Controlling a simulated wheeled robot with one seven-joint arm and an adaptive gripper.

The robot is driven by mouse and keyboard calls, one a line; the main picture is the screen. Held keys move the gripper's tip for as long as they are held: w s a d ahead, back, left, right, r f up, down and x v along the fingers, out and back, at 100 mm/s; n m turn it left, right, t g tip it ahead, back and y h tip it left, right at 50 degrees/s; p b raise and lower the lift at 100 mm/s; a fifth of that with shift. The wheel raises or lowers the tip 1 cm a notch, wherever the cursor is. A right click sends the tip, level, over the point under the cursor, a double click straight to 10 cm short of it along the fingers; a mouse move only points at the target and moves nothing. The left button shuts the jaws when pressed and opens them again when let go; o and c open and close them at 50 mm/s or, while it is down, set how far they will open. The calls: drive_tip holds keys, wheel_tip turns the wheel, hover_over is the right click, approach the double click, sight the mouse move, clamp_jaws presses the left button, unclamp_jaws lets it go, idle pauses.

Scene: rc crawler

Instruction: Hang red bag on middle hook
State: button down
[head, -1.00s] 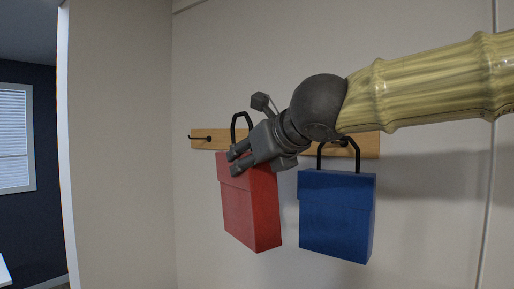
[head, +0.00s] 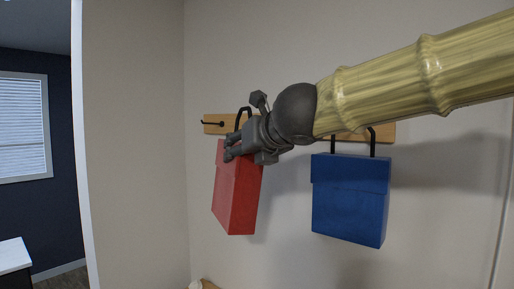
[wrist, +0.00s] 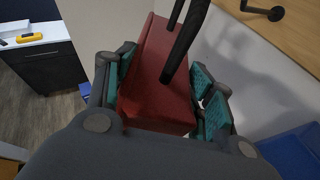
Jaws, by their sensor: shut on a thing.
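The red bag (head: 236,195) hangs tilted from my gripper (head: 231,147) in the head view, in front of the wall rack. In the wrist view the top of the red bag (wrist: 160,85) sits between the two teal-padded fingers of my gripper (wrist: 158,100), which is shut on it. The bag's black handle (head: 243,114) stands up above it. The wooden rack (head: 213,128) has a black hook (head: 213,123) bare at its left end. A dark hook (wrist: 262,10) also shows in the wrist view. The rack's middle is hidden behind my gripper and arm, so I cannot see the middle hook there.
A blue bag (head: 350,200) hangs at the rack's right part, and its edge (wrist: 295,150) shows in the wrist view. A white wall edge (head: 83,150) stands at left. A counter (head: 14,256) is at far left. Wall below the rack is mostly clear.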

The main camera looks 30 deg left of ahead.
drive_tip(key=w+f+p, duration=0.2)
drive_tip(key=w+p, duration=0.1)
drive_tip(key=w, duration=0.8)
drive_tip(key=shift+w+f+m, duration=0.15)
drive_tip(key=shift+w+m, duration=0.15)
drive_tip(key=shift+m, duration=0.1)
idle(1.6)
idle(0.4)
drive_tip(key=c, duration=0.5)
unclamp_jaws()
drive_tip(key=shift+f, duration=0.1)
